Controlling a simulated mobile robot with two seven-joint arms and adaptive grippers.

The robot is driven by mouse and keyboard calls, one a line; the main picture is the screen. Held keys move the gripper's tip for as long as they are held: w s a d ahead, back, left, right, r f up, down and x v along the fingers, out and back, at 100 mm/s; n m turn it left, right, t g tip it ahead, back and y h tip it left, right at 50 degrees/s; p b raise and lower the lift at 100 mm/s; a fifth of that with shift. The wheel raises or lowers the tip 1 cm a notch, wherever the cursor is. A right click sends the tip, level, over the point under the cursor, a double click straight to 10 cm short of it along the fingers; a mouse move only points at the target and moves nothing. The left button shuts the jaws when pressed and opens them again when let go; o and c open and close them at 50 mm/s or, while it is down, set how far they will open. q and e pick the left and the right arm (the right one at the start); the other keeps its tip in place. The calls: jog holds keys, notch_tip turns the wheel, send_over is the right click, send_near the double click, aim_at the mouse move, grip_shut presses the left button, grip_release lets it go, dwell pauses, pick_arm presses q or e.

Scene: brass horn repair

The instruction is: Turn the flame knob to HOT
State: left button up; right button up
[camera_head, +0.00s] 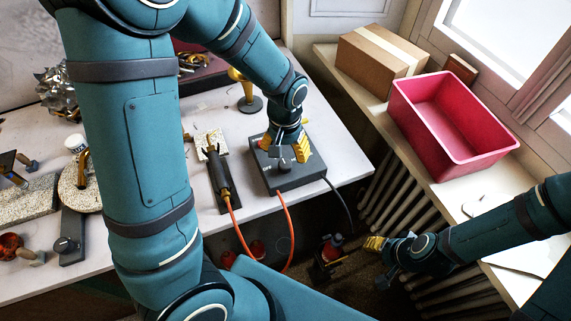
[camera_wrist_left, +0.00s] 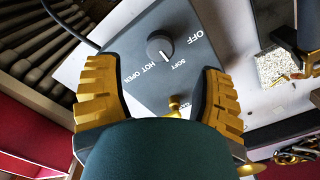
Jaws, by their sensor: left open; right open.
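The dark grey control box (camera_head: 291,180) sits near the table's right end. Its dark round knob (camera_wrist_left: 160,46) shows in the left wrist view, with OFF, SOFT, HOT and OPEN printed around it. The knob's white pointer mark appears to aim toward SOFT. My left gripper (camera_head: 285,148) is over the box. In the left wrist view its yellow fingers (camera_wrist_left: 160,95) are spread wide, with the knob ahead of the gap, and nothing is held. My right gripper (camera_head: 376,245) is empty and open, low at the right, away from the box.
A torch (camera_head: 219,172) with an orange hose lies left of the box. A pink bin (camera_head: 450,125) and a cardboard box (camera_head: 375,62) stand on the right-hand ledge. A brass piece (camera_head: 246,90) stands behind.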

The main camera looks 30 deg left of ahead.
aim_at(285, 163)
pick_arm(q)
notch_tip(285, 163, down, 6)
jog(key=shift+f+b, duration=0.1)
jog(key=shift+b, duration=0.4)
grip_shut()
